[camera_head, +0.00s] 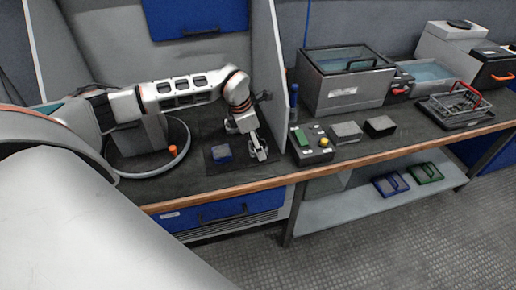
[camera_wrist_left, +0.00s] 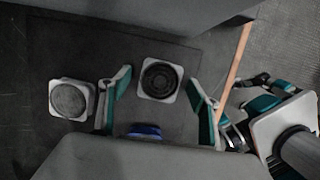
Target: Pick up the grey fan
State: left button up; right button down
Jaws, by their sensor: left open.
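In the left wrist view, a square light-framed fan with a dark round grille (camera_wrist_left: 160,78) lies on the dark surface, between and beyond the fingers of my left gripper (camera_wrist_left: 160,105). A second square unit with a grey round face (camera_wrist_left: 72,98) lies left of the left finger. I cannot tell surely which is the grey fan. The left gripper is open and empty. In the head view, my left gripper (camera_head: 257,152) points down over the bench; neither fan is clear there. A gripper of mine, apparently the right (camera_wrist_left: 245,120), shows beyond the bench edge; its jaw state is unclear.
A grey divider (camera_head: 278,80) stands close by. Right of it are a control box (camera_head: 312,152) and a water tank (camera_head: 345,95). The wooden front edge (camera_head: 230,191) is near.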

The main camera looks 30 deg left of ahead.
pick_arm(q)
jog(key=shift+r, duration=0.1)
jog(key=c, duration=1.2)
